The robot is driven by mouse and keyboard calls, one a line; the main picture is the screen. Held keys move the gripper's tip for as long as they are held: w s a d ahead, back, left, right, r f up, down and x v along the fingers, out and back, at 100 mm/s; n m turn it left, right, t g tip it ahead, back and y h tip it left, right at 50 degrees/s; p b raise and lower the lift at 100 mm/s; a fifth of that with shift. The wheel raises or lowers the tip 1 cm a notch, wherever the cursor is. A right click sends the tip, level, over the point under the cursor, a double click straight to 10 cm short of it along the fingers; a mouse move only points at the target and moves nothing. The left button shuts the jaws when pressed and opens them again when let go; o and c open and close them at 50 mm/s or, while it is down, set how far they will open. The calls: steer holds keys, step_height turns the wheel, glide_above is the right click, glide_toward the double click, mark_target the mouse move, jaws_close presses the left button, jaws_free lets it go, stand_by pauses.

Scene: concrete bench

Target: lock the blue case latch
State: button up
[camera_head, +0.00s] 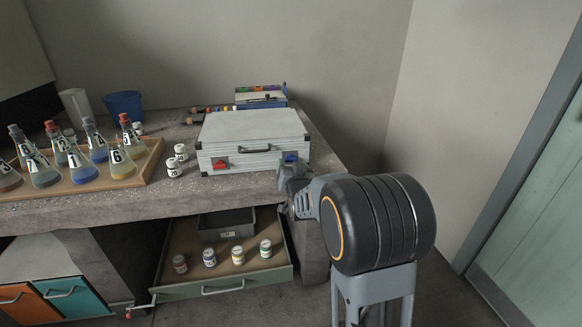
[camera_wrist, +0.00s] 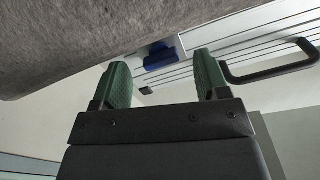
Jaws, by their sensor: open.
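The silver case (camera_head: 252,133) stands closed on the concrete bench. On its front face are a red latch (camera_head: 221,164) at the left, a black handle (camera_head: 254,149) in the middle and a blue latch (camera_head: 290,157) at the right. My gripper (camera_head: 288,178) is just in front of the case's right end, close to the blue latch. In the wrist view the blue latch (camera_wrist: 160,56) shows beyond and between the open green fingertips (camera_wrist: 163,80), apart from them. The handle (camera_wrist: 272,66) is to the right of the fingers there. Nothing is between the fingers.
The bench edge (camera_wrist: 60,50) is close to the fingers in the wrist view. Two white jars (camera_head: 176,160) stand left of the case, beside a wooden tray (camera_head: 150,160) of flasks. Below, an open drawer (camera_head: 262,277) holds several jars and a dark bin (camera_head: 227,225).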

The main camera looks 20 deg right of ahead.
steer(key=shift+x, duration=0.85)
steer(key=shift+c, duration=0.2)
steer(key=c, duration=0.8)
steer(key=shift+f+n+b, duration=0.2)
steer(key=shift+n+b, duration=0.4)
steer(key=shift+b, duration=0.15)
steer(key=shift+c, duration=0.3)
steer(key=shift+r+n+b, duration=0.2)
steer(key=shift+n+b, duration=0.15)
steer(key=shift+n, duration=0.55)
steer(key=o, duration=0.9)
steer(key=shift+s, duration=0.1)
